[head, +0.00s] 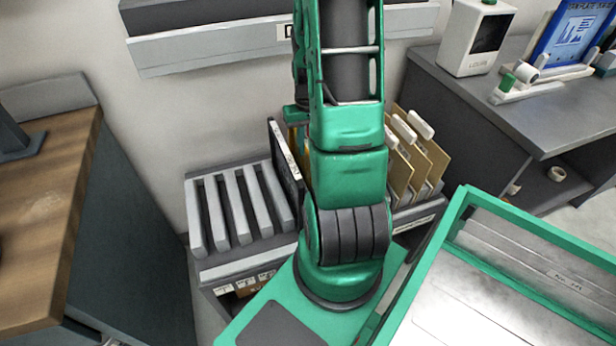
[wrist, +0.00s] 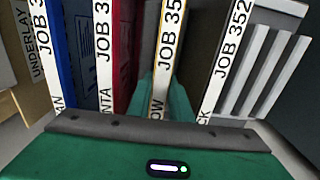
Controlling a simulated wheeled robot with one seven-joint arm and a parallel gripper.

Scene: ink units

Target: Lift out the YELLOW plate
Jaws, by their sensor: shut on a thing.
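The yellow plate (wrist: 168,50) stands on edge in the wrist view, its white strip reading "JOB 35" and, lower down, "OW". My gripper (wrist: 163,98) is shut on it, with green fingers on both sides of its strip. The black plate (wrist: 226,60) stands to its right, the magenta plate (wrist: 126,50) and the cyan plate (wrist: 60,50) to its left. In the head view my arm hides my gripper and most of the plates. I cannot tell whether the yellow plate has risen from its slot.
The rack (head: 240,262) has empty slots between grey dividers at left. Tan cards with white tabs (head: 425,150) stand at right. A wooden-topped bench (head: 45,215) is at left, a grey desk (head: 520,110) at right, and a green-framed tray (head: 450,235) at lower right.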

